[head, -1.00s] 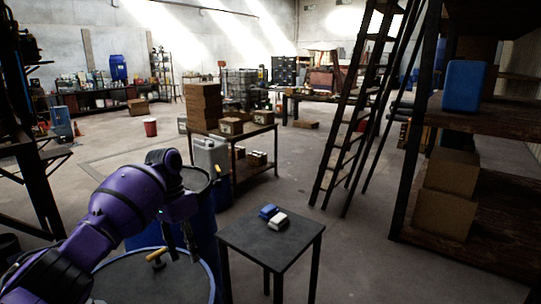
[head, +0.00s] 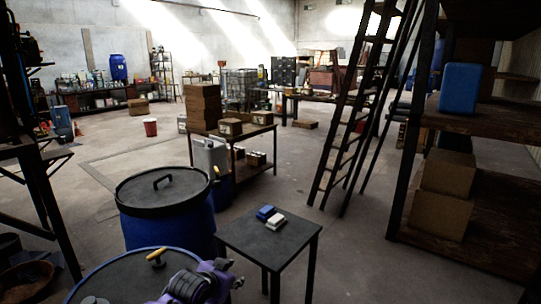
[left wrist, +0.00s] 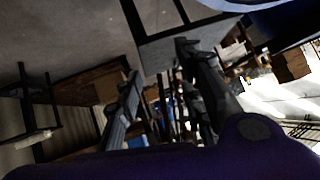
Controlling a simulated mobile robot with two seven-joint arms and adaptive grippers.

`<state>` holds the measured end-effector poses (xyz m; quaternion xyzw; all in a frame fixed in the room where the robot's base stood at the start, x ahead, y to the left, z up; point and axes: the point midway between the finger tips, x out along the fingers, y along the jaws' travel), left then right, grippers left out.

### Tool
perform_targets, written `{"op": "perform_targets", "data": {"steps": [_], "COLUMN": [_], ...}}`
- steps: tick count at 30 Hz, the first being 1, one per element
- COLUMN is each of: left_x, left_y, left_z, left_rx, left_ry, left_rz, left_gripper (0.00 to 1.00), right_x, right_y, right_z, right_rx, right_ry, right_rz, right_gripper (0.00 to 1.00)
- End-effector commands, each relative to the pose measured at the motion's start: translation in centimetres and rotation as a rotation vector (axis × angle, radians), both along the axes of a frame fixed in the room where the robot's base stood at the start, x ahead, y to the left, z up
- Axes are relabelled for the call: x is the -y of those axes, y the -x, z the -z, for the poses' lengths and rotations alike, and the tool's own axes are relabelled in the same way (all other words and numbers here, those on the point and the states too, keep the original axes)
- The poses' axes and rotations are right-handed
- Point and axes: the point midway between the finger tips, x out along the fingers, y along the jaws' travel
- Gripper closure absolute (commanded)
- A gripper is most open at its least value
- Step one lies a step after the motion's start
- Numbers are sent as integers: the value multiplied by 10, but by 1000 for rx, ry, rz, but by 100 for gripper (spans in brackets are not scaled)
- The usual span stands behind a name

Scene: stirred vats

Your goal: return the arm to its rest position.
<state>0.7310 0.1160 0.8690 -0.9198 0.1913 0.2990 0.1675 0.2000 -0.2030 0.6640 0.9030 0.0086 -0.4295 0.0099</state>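My left arm (head: 214,280) shows only as a small purple and dark grey part at the bottom edge of the head view, in front of the near blue vat. In the left wrist view my left gripper (left wrist: 160,62) has its two dark fingers spread wide apart, with nothing between them. The wrist view is tilted, with floor, a table edge and shelving beyond the fingers. My right arm and gripper are not in view.
The near vat (head: 95,282) has a yellow-handled tool (head: 156,257) on top. A lidded blue vat (head: 165,222) stands behind it. A small dark table (head: 290,245) holds a blue item (head: 265,212) and a white item (head: 276,224). A ladder (head: 352,120) and shelving (head: 480,210) stand right.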

Motion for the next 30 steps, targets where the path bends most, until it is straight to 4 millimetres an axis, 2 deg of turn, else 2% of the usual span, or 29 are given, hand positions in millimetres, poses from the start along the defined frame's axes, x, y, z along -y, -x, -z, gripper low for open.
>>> {"op": "perform_targets", "data": {"steps": [1, 8, 17, 21, 24, 27, 30], "left_x": [2, -4, -43, -64, -73, -77, -80], "left_y": [25, 137, 308, 396, 447, 481, 499], "left_z": [13, 57, 98, 124, 143, 155, 160], "left_rx": [21, 106, 76, -28, -104, -157, -184], "left_ry": [31, 140, 186, 173, 167, 161, 156], "left_rz": [-9, -89, -265, -361, -415, -444, -456], "left_gripper": [64, 64, 64, 64, 64, 64, 64], "right_x": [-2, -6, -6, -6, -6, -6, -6], "right_y": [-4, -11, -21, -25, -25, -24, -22], "right_z": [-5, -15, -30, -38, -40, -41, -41], "right_rx": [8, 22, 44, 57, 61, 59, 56], "right_ry": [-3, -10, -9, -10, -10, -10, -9], "right_rz": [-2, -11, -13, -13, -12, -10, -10], "right_gripper": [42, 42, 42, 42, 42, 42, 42]}}
